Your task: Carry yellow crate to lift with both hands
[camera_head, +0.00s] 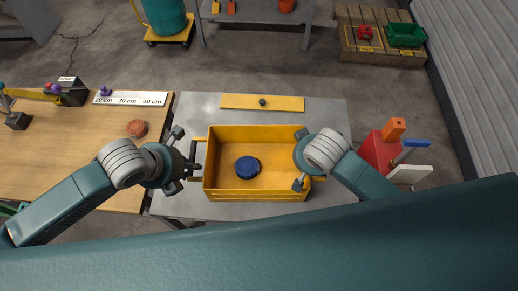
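The yellow crate (255,197) stands upright on a grey metal table (330,115) in front of me. A round blue lid-like object (248,167) lies inside it. My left gripper (186,160) is at the crate's left end, beside the yellow handle (199,141), with its fingers spread. My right gripper (300,159) is over the crate's right end, with its fingers spread and hiding most of that end and its handle. I cannot tell whether either gripper touches the crate. I cannot clearly identify the lift.
A yellow board with a dark knob (240,101) lies behind the crate. A wooden table (85,150) adjoins on the left, with a reddish disc (137,128) and a measuring strip (130,98). A red container with tools (378,153) stands at right.

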